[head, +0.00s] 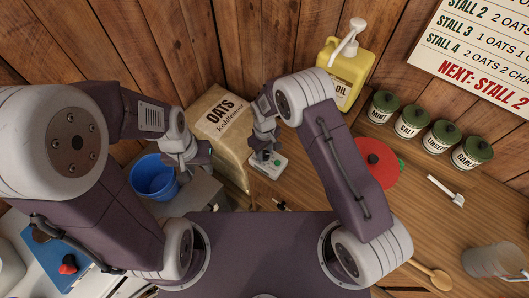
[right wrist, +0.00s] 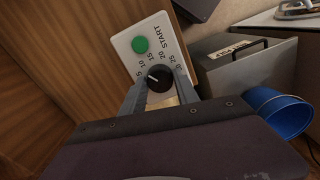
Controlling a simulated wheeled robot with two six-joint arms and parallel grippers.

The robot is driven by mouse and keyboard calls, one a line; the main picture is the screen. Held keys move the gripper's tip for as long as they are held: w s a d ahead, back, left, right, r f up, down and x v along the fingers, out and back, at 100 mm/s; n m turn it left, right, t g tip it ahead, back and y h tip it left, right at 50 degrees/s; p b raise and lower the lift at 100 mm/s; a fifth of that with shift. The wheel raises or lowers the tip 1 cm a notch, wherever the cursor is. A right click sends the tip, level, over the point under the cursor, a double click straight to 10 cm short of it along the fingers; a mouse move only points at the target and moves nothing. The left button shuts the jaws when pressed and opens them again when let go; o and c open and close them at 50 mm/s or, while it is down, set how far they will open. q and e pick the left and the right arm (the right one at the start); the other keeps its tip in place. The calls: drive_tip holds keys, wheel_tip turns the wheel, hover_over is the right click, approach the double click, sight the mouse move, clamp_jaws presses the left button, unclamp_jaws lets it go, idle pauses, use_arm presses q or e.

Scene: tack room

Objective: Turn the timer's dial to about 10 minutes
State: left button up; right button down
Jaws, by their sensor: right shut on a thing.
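The timer (head: 277,162) is a small pale box on the wooden bench. In the right wrist view its white face (right wrist: 139,30) has a green button, the word START and a ring of numbers around a black dial (right wrist: 159,78). The dial's white mark points up-left, toward the low numbers near 5 and 10; I cannot tell exactly where. My right gripper (head: 264,152) is over the timer; in the right wrist view its fingers (right wrist: 160,86) are shut on the dial, one on each side. My left gripper (head: 201,158) is away to the left, its jaws too small to judge.
A sack of oats (head: 219,117) and a blue bucket (head: 153,178) stand left of the timer. A yellow oil jug (head: 348,67), a red round thing (head: 376,164) and several green-lidded jars (head: 411,117) are to the right. A white-headed tool (head: 446,190) lies farther right.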

sight(264, 153)
drive_tip(key=shift+w+r+m, duration=0.15)
drive_tip(key=shift+m, duration=0.25)
drive_tip(key=c, duration=1.2)
unclamp_jaws()
drive_tip(key=shift+o, duration=1.4)
wheel_tip(264, 153, up, 9)
drive_tip(key=b, duration=0.2)
